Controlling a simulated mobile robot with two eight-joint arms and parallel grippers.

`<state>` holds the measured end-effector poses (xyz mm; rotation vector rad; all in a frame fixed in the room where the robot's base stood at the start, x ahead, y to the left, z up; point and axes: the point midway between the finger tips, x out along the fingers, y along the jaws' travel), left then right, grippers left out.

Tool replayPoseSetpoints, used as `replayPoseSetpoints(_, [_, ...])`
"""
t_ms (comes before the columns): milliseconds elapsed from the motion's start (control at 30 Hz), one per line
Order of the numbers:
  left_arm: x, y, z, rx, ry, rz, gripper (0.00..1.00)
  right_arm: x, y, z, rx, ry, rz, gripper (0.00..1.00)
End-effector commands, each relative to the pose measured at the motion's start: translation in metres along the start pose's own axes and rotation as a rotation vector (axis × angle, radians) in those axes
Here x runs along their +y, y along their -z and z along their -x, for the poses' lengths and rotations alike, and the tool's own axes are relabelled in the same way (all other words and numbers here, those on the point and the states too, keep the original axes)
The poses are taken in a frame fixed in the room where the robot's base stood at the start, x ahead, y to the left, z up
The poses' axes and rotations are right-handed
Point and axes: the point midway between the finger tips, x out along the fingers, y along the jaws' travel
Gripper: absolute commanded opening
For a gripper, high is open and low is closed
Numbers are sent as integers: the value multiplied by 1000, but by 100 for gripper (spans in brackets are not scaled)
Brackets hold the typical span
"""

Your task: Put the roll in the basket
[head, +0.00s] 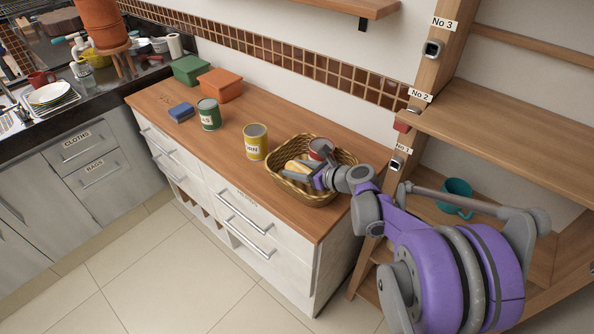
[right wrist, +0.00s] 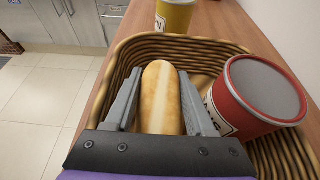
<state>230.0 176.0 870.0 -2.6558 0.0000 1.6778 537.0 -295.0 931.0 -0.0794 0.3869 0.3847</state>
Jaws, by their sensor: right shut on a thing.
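The wicker basket (head: 318,193) stands on the right part of the wooden counter; its rim also shows in the right wrist view (right wrist: 188,42). The pale bread roll (right wrist: 160,92) lies between the fingers of my right gripper (right wrist: 165,100), within the basket's rim. In the head view the roll (head: 297,166) shows partly, behind the gripper (head: 308,177). The gripper is shut on the roll. I cannot tell whether the roll touches the basket floor. A red can (right wrist: 258,92) is tilted in the basket, right of the roll. My left gripper is not in view.
A yellow can (head: 255,142) stands just left of the basket. A green can (head: 209,114), a blue sponge-like block (head: 181,112), and green (head: 190,70) and orange (head: 220,85) boxes are farther left. Wooden shelves (head: 505,125) rise on the right. The counter's front left is clear.

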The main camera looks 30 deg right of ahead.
Motion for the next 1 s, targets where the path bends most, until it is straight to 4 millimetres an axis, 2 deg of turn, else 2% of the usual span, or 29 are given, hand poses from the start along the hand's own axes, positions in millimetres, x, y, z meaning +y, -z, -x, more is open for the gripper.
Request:
replayPoseSetpoints(800, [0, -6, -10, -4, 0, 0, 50, 0, 16, -7, 0, 0, 0, 0])
replayPoseSetpoints(833, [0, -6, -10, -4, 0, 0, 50, 0, 16, -7, 0, 0, 0, 58])
replayPoseSetpoints(967, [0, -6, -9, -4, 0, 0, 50, 0, 16, -6, 0, 0, 0, 82])
replayPoseSetpoints(1000, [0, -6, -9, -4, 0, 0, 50, 0, 16, -6, 0, 0, 0, 85])
